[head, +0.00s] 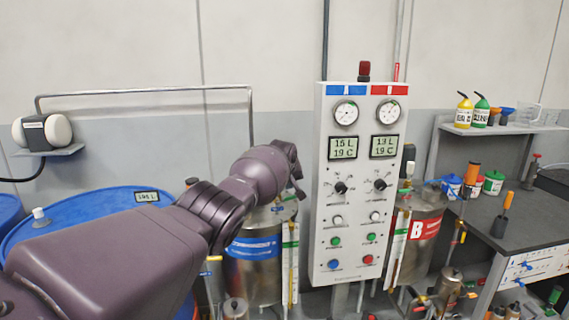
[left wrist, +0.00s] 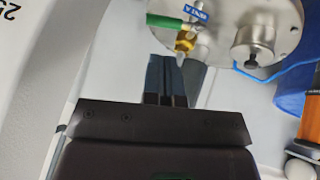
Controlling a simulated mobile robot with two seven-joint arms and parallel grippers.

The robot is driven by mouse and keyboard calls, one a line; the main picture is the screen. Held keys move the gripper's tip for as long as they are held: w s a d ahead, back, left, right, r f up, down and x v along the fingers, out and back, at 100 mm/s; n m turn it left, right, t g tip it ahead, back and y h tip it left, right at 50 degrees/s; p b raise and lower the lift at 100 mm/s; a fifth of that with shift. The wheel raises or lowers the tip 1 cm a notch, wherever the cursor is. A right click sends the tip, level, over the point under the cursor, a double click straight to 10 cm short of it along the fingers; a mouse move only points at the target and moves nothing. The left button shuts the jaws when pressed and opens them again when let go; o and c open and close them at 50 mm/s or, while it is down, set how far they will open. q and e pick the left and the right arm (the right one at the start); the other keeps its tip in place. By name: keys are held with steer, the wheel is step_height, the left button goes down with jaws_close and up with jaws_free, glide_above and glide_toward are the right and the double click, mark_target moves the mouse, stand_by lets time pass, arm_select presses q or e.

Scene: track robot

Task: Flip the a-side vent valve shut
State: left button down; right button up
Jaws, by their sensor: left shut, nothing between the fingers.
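In the left wrist view, a valve with a green lever (left wrist: 165,21) and a brass-yellow body (left wrist: 185,42) sits at the edge of a round metal tank top (left wrist: 255,18). A blue tag (left wrist: 195,13) beside it appears to read VENT A. The lever points left, lying crosswise in this view. My left gripper (left wrist: 165,85) is shut and empty, its fingertips just below the lever in the picture; contact cannot be told. In the head view my left gripper (head: 297,175) is above the blue-labelled tank (head: 252,268); my arm covers part of the tank top. My right gripper is not visible.
A control panel (head: 325,220) with gauges, displays and knobs stands close to the right of my left gripper. A blue drum (head: 100,205) is at left. A red-labelled B tank (head: 420,250) and a bench (head: 490,225) with tools are at right.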

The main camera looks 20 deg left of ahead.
arm_select(q)
steer(key=v, duration=0.9)
steer(key=shift+a, duration=0.15)
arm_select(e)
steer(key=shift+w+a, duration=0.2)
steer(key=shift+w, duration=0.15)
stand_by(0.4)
